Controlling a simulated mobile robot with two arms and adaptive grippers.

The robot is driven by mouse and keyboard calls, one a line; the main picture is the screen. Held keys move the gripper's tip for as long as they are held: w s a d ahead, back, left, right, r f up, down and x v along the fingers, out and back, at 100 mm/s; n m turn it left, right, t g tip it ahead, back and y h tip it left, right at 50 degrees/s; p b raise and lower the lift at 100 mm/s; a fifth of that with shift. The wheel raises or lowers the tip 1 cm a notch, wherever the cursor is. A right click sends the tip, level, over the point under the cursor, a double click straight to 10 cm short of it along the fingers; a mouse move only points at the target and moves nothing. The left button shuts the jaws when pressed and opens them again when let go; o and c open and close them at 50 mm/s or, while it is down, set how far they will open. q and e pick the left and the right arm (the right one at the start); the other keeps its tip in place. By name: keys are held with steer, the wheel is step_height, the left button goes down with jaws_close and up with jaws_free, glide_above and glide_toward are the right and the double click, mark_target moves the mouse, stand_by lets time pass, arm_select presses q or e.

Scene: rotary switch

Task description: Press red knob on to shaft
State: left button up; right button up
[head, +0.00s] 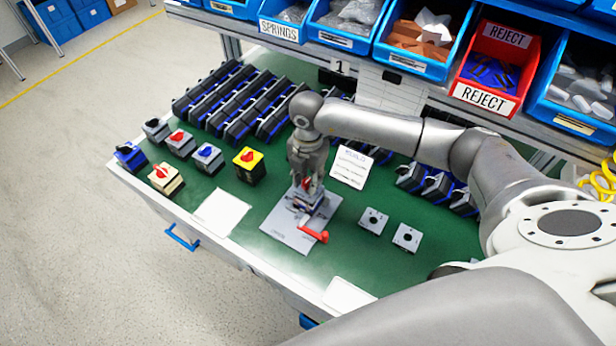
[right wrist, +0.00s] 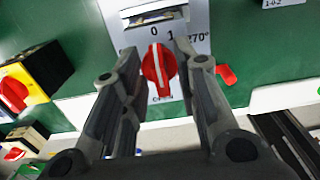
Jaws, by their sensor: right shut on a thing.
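The red knob (head: 307,184) is between the fingertips of my right gripper (head: 306,176), low over the grey fixture plate (head: 283,233). In the right wrist view the red knob (right wrist: 157,69), with a white stripe, sits between the fingers of my right gripper (right wrist: 157,55). It lies over a light face plate (right wrist: 201,22) marked 0, 1 and 270°. The shaft is hidden, and I cannot tell whether the knob is seated on it. The switch body (head: 308,199) stands in the fixture beneath the gripper. My left gripper is out of view.
A red lever (head: 314,235) sticks out at the fixture's front right. Finished-looking switches, including a yellow one (head: 249,167), stand at left. Two grey plates (head: 373,220) lie at right. Blue bins and a red REJECT bin (head: 497,68) line the back.

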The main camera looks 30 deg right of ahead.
steer(key=shift+f, duration=0.2)
steer(key=shift+f+b, duration=0.85)
steer(key=shift+f, duration=0.05)
steer(key=o, duration=0.8)
